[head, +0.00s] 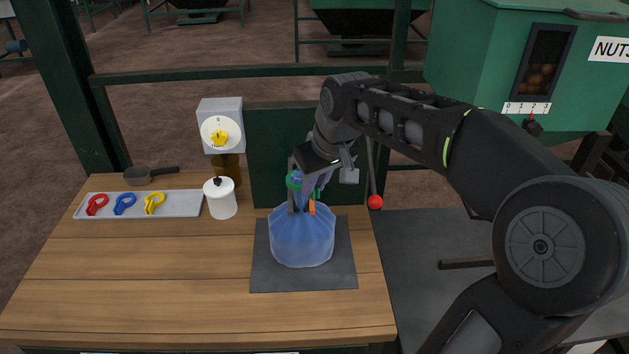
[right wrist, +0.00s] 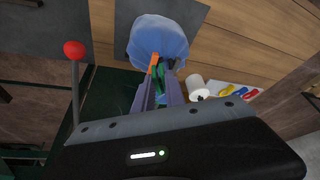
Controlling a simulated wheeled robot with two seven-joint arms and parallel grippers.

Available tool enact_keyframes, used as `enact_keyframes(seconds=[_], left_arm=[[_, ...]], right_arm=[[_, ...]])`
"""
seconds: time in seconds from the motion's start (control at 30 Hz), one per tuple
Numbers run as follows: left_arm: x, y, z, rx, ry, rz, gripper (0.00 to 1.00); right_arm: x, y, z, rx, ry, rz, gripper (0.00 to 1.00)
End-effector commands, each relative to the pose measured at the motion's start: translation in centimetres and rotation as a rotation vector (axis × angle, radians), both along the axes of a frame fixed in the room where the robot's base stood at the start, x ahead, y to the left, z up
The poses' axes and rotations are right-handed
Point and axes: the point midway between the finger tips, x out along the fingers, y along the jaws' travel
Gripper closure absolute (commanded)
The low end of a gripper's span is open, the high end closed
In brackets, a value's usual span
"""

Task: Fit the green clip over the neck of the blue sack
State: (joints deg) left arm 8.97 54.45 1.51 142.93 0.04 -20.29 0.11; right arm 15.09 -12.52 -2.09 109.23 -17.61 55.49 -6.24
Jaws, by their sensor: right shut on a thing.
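The blue sack (head: 302,238) stands upright on a dark mat (head: 262,278), its neck gathered at the top. The green clip (head: 294,181) is at the neck, beside my right gripper (head: 303,208). My right gripper reaches down from above with its fingers at the neck and is shut on the clip. In the right wrist view the sack (right wrist: 158,42) lies beyond the fingertips, and the green clip (right wrist: 168,78) shows between the fingers. The fingers hide part of the neck, and I cannot tell whether the clip encloses it. My left gripper is not in view.
A grey tray (head: 180,210) holds red, blue and yellow clips at the left. A red-knobbed lever (head: 375,202) is right of the sack. The front-left tabletop is clear.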

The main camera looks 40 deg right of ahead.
Motion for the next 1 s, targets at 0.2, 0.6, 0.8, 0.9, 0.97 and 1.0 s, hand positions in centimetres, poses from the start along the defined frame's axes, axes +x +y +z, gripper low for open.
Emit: enact_keyframes(seconds=[0.2,0.6,0.8,0.9,0.97,1.0], left_arm=[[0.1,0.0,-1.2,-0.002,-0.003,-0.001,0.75],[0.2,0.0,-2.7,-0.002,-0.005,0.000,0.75],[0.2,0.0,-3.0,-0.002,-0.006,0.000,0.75],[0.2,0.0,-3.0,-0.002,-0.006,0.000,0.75],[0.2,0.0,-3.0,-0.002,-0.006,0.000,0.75],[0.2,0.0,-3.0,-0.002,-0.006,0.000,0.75]], right_arm=[[0.0,0.0,-1.5,0.000,0.000,0.000,1.00],[0.0,0.0,-3.4,0.000,0.000,0.000,1.00],[0.0,0.0,-3.7,0.000,0.000,0.000,1.00],[0.0,0.0,-3.8,0.000,0.000,0.000,1.00],[0.0,0.0,-3.8,0.000,0.000,0.000,1.00],[0.0,0.0,-3.8,0.000,0.000,0.000,1.00]])
